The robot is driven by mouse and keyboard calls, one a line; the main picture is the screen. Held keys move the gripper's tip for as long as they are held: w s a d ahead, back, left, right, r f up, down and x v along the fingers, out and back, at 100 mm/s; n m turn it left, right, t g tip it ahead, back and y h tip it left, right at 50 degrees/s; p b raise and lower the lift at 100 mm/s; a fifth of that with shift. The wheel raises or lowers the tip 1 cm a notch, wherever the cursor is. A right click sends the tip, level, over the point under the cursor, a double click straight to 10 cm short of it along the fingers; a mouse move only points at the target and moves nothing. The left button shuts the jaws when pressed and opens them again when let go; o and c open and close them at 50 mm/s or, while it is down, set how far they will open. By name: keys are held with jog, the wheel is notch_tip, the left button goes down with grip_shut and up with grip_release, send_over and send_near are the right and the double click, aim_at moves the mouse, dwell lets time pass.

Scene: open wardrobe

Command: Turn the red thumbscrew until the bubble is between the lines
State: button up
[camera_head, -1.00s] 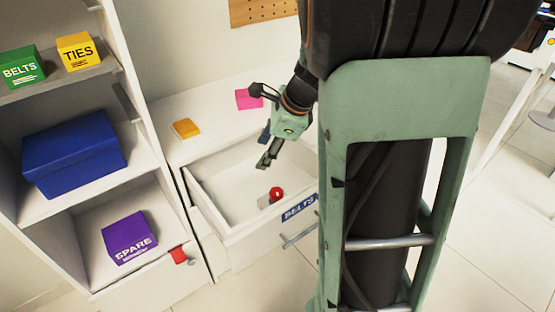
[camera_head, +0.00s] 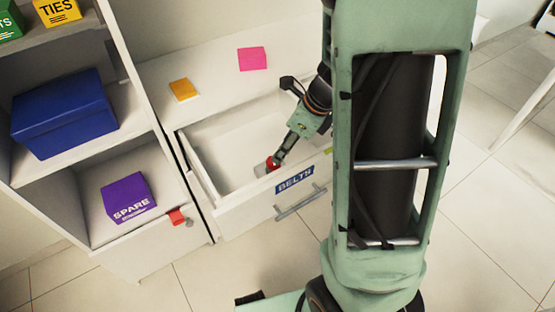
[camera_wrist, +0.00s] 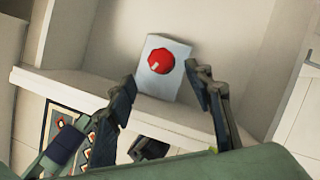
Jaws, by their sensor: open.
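The red thumbscrew (camera_wrist: 161,62) is a round red knob with a pale mark, on a light grey block (camera_wrist: 154,84) in the wrist view. In the head view the thumbscrew (camera_head: 271,163) shows partly, inside the open drawer by its front wall. My gripper (camera_wrist: 164,78) is open. In the wrist view its fingertips appear on either side of the block, below the knob; I cannot tell whether they touch. In the head view my gripper (camera_head: 278,155) points down at the knob and covers part of it. I cannot make out a bubble or lines.
The open drawer (camera_head: 213,187) is labelled BELTS and has a bar handle (camera_head: 300,203). A small yellow-green patch (camera_head: 328,150) shows on its front rim. Shelves at left hold a blue box (camera_head: 65,113) and a purple SPARE box (camera_head: 127,197). Orange (camera_head: 183,89) and pink (camera_head: 252,59) notes lie on the top.

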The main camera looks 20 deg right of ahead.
jog(key=b+x, duration=0.2)
jog(key=x, duration=0.5)
jog(key=c, duration=1.2)
